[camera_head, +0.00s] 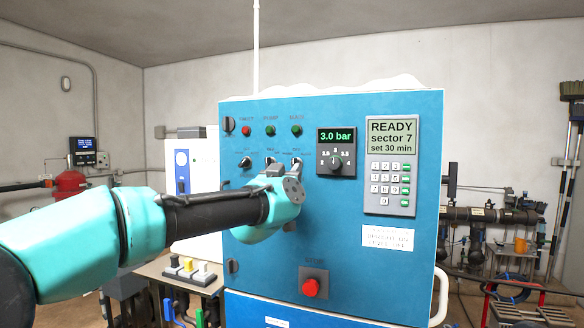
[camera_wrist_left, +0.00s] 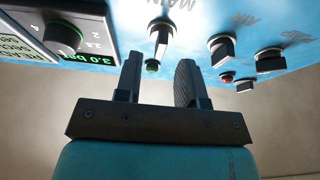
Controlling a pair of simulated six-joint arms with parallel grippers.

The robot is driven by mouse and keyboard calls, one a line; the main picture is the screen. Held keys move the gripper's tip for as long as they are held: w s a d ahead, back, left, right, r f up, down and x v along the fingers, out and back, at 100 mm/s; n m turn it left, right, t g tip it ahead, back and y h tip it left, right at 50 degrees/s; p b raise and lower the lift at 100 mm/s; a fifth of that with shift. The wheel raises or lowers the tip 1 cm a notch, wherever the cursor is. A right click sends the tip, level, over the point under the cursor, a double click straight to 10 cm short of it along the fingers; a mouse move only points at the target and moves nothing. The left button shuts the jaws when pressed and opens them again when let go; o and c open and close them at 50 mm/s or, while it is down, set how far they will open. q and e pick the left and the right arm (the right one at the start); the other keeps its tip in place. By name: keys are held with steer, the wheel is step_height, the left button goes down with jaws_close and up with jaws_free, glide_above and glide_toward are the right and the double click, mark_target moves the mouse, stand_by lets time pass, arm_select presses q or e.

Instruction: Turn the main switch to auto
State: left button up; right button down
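The main switch (camera_head: 296,161) is a small dark rotary knob, the rightmost in a row of three on the blue cabinet (camera_head: 345,240). In the left wrist view, the main switch (camera_wrist_left: 160,34) has a pale collar and black handle, with "MAIN" printed beside it. My left gripper (camera_head: 285,167) is at the cabinet face in front of it, partly covering the knob row. In the left wrist view, the fingers of this gripper (camera_wrist_left: 158,72) are parted and empty, lined up with the knob's two sides. Contact cannot be told. The right gripper is not in view.
Two other knobs (camera_head: 246,162) (camera_head: 270,161) sit to the left. Lamps line the row above. A pressure dial (camera_head: 335,162) under a "3.0 bar" display and a keypad unit (camera_head: 390,165) are to the right. A red button (camera_head: 311,287) projects low on the cabinet.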

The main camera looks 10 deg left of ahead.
arm_select(q)
steer(key=shift+x, duration=1.6)
steer(key=c, duration=0.7)
